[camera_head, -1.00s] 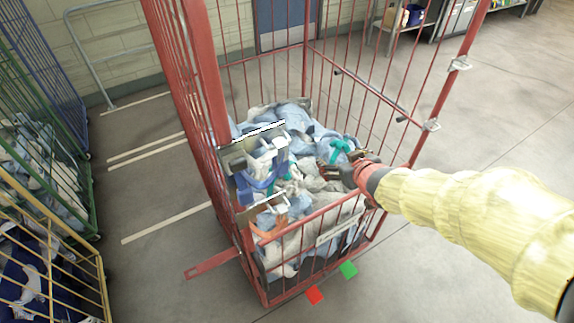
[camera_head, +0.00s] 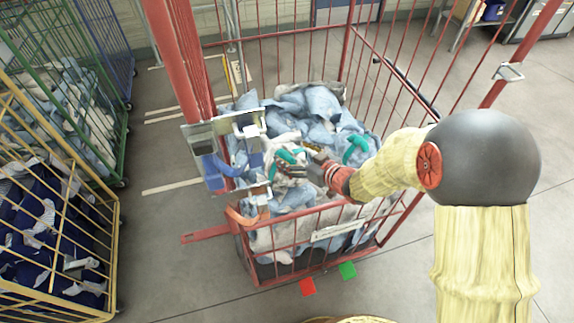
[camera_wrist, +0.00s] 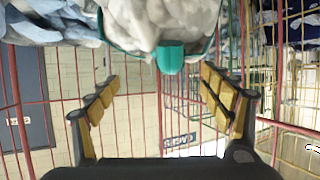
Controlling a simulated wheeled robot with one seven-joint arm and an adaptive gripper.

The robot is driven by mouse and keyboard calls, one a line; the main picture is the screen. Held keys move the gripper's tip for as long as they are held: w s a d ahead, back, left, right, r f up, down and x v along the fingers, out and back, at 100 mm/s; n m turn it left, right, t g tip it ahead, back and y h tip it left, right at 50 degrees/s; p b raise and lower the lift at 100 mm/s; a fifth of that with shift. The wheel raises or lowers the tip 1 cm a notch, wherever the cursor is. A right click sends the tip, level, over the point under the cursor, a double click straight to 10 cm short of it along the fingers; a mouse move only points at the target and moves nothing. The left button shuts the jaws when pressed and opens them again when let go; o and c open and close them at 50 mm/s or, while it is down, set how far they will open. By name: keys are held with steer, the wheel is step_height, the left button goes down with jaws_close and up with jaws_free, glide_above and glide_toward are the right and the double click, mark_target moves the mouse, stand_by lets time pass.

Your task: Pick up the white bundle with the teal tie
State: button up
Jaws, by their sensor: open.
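The white bundle with the teal tie (camera_head: 291,167) lies on the heap of laundry inside the red cage cart. My gripper (camera_head: 312,160) is just to its right, low over the heap, and partly covers it in the head view. In the wrist view the white bundle (camera_wrist: 165,22) fills the top middle, with a teal tie and tab (camera_wrist: 170,57) hanging from its near edge. My gripper (camera_wrist: 160,78) is open there, one finger on each side, with nothing between the fingers. I cannot tell whether a fingertip touches the bundle.
The red cage cart (camera_head: 335,228) has barred sides around the heap. A blue bundle with a teal tie (camera_head: 355,150) lies right of my gripper. Hooks with blue and orange straps (camera_head: 240,150) hang at the cart's left front. Yellow (camera_head: 60,215) and green cages stand left.

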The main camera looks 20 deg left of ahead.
mark_target(286, 150)
steer(key=b+x, duration=0.1)
steer(key=x, duration=0.3)
steer(key=shift+f, duration=0.15)
steer(key=shift+c, duration=1.2)
steer(key=shift+s, duration=0.1)
steer(key=c, duration=0.8)
steer(key=shift+d, duration=0.1)
jaws_close()
